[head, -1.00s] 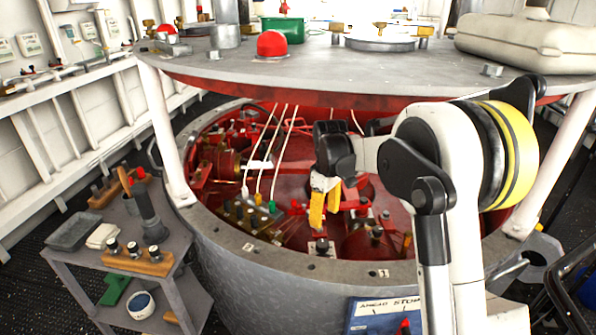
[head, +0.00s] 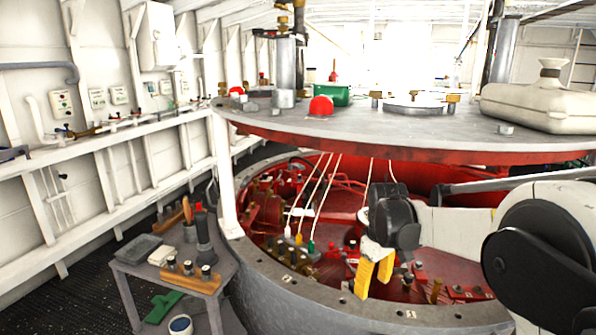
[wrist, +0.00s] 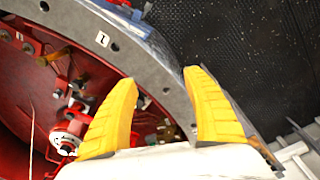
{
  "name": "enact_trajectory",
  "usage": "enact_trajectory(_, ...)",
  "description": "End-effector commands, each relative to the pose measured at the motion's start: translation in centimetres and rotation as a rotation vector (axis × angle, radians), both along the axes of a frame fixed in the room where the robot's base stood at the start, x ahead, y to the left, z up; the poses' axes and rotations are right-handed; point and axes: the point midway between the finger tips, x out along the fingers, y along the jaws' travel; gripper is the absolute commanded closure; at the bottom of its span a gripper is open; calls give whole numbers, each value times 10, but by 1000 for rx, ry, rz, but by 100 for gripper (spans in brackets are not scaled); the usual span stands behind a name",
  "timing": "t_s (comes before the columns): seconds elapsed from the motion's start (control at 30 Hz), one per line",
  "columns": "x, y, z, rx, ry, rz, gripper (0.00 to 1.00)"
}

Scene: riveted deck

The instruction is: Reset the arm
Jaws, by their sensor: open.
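My gripper (head: 374,275) has yellow fingers and hangs at the right of the head view, in front of the red interior of the round drum. In the wrist view my gripper (wrist: 162,85) shows two yellow fingers spread apart with nothing between them. Below and behind the fingers there are the drum's grey rim and the dark deck floor. My white and black arm reaches in from the right edge of the head view.
The round drum's grey rim (head: 300,292) curves around red machinery. A grey cart (head: 135,272) with tools stands at left.

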Motion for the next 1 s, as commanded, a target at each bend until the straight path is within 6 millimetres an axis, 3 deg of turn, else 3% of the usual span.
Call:
enact_trajectory(0.27,-52,0,46,15,-102,-119,41)
enact_trajectory(0.5,-134,0,83,62,-255,-297,41)
enact_trajectory(0.63,-181,0,88,101,-343,-399,41)
enact_trajectory(0.8,-232,0,78,159,-441,-515,41)
enact_trajectory(1.0,-262,0,63,209,-510,-594,41)
